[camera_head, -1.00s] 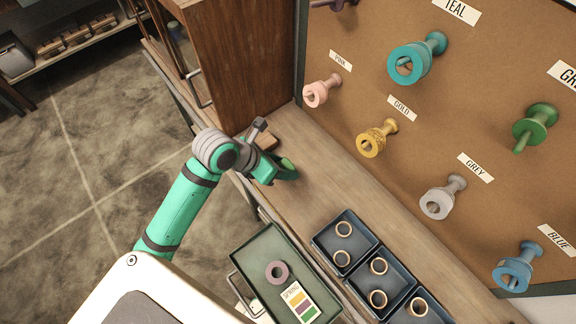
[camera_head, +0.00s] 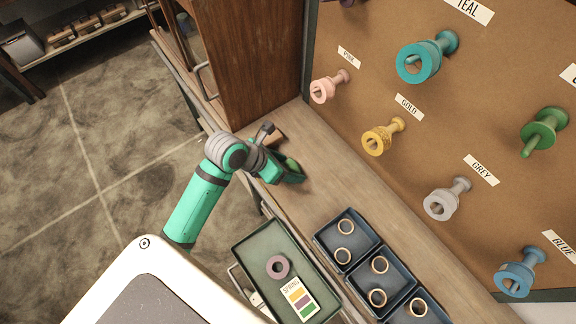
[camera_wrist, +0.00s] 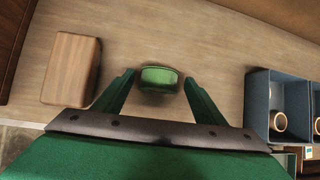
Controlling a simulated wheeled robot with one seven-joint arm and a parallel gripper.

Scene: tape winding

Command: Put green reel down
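The green reel (camera_wrist: 160,77) lies between my fingertips in the wrist view, with a gap on each side. It looks to rest on the wooden counter, though its height is hard to judge. My gripper (camera_wrist: 160,80) is open around it. In the head view the gripper (camera_head: 291,172) is low over the counter's far left part, and a bit of the green reel (camera_head: 292,164) shows there. The green tray (camera_head: 244,249) holds a mauve reel (camera_head: 278,267) and a SPRING card (camera_head: 299,298) with yellow, purple and green patches.
A wooden block (camera_wrist: 72,68) lies left of my gripper. Dark blue bins (camera_head: 347,237) with tan rings stand farther right on the counter. Bare counter lies between gripper and bins.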

